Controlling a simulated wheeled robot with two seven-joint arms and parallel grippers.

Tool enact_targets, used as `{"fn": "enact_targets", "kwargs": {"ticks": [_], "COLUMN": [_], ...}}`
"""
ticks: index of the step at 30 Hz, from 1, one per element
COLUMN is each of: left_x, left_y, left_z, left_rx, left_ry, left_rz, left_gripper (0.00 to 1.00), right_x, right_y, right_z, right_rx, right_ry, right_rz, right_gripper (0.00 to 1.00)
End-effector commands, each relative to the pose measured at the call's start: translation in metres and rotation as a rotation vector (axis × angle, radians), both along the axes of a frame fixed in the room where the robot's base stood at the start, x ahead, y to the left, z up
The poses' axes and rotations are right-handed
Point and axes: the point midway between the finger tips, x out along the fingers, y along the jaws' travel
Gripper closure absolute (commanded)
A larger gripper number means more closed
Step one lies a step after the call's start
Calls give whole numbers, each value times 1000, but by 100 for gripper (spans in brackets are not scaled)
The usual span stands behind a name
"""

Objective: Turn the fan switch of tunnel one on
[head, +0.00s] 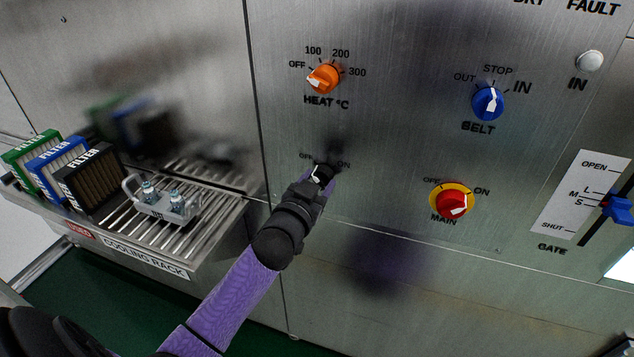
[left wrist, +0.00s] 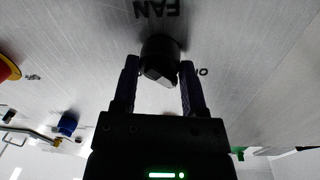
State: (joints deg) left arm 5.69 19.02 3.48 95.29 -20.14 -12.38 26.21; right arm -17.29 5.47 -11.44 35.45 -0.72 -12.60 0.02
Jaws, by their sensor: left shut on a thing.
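The fan switch (head: 324,171) is a black knob on the steel panel, between an OFF mark at its left and an ON mark at its right. A white patch shows on the knob's left side in the head view. My left gripper (head: 312,186) is shut on the knob from below and covers part of it. In the left wrist view, the black knob (left wrist: 160,50) lies between the tips of my left gripper (left wrist: 160,82), under the upside-down FAN label (left wrist: 157,8). No tunnel number is legible. My right gripper is in neither view.
An orange heat knob (head: 324,78) is above, a blue belt knob (head: 488,103) is upper right, and a red main knob (head: 452,202) is right. A gate lever (head: 619,210) is far right. The cooling rack (head: 225,207) with filters juts out at left.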

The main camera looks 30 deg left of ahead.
Motion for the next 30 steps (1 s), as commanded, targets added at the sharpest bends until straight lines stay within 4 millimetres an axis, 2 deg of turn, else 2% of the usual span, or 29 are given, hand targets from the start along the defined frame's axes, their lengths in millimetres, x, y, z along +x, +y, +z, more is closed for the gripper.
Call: {"fn": "enact_targets", "kwargs": {"ticks": [8,30], "left_x": [0,0], "left_y": [0,-1], "left_z": [2,2], "left_rx": [138,815], "left_ry": [35,198], "left_rz": [-1,-2], "left_gripper": [100,100], "right_x": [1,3], "right_y": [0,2], "right_z": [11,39], "right_rx": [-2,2], "right_ry": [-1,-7], "right_rz": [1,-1], "right_gripper": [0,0]}}
